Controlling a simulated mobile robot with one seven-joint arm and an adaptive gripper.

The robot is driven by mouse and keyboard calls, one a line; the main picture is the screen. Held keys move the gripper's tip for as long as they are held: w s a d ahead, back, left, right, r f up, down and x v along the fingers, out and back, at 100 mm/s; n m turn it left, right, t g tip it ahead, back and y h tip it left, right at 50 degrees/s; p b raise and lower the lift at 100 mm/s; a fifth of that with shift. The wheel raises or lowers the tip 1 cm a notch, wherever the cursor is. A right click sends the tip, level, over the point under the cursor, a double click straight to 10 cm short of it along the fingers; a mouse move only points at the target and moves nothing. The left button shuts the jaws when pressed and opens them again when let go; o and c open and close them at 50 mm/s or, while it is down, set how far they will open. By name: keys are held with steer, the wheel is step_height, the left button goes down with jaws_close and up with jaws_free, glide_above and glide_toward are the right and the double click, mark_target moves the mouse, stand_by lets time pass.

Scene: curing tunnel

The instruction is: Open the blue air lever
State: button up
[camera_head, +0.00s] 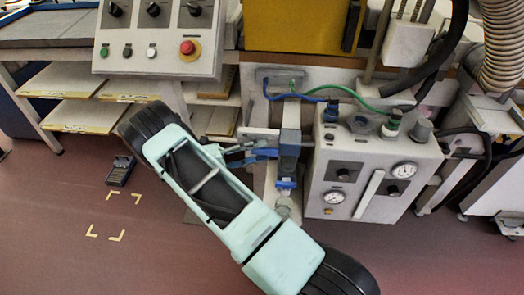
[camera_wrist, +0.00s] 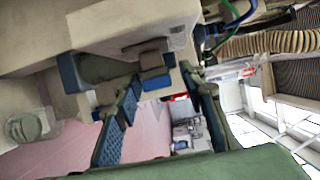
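My gripper (camera_wrist: 163,80) is open in the wrist view, with a blue textured pad on each finger. A small blue part, likely the blue air lever (camera_wrist: 155,83), shows between the fingertips on a grey-beige fitting. I see no finger closed on it; contact cannot be told. In the head view my gripper (camera_head: 268,153) points right at the upright grey air unit (camera_head: 291,140). A blue part, likely the lever, shows low on that unit (camera_head: 286,183). My arm and fingers hide some of this area.
A grey gauge box (camera_head: 345,180) stands right of the air unit. Blue and green hoses (camera_head: 350,97) run above it. A control panel (camera_head: 155,45) with a red button is at upper left. A dark handset (camera_head: 121,171) lies on the red floor, with open floor around it.

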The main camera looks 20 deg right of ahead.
steer(key=w+a, duration=0.1)
steer(key=a, duration=0.9)
steer(key=shift+w+a, duration=0.2)
steer(key=shift+a, duration=0.15)
steer(key=shift+f, duration=0.1)
